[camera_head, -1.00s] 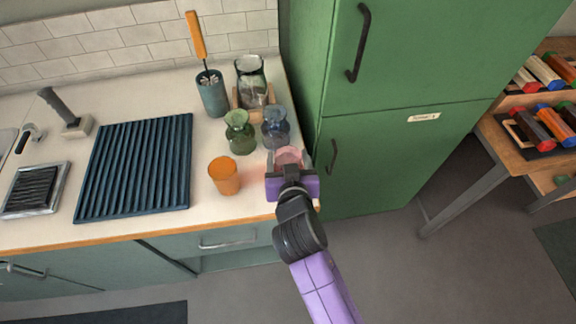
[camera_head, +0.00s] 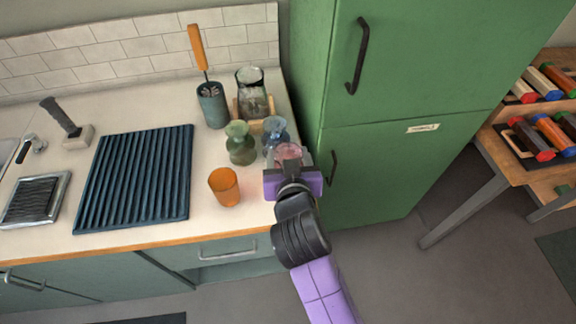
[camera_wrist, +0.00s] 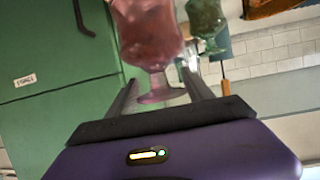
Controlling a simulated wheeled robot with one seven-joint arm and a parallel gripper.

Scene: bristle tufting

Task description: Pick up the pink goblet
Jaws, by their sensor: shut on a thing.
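The pink goblet (camera_head: 288,154) is at the right end of the counter in the head view, partly hidden by my gripper (camera_head: 290,170). In the wrist view the goblet (camera_wrist: 148,40) shows its bowl, stem and round foot. It stands between the two fingers of my gripper (camera_wrist: 160,88), which is shut on it. The foot appears clear of any surface in the wrist view, though I cannot tell the height above the counter.
An orange cup (camera_head: 224,187), a green vase (camera_head: 240,143) and a blue vase (camera_head: 275,134) stand close by on the counter. A glass jar (camera_head: 251,92) and a brush holder (camera_head: 212,104) are behind. The green fridge (camera_head: 390,160) is just right. A ribbed mat (camera_head: 135,178) lies left.

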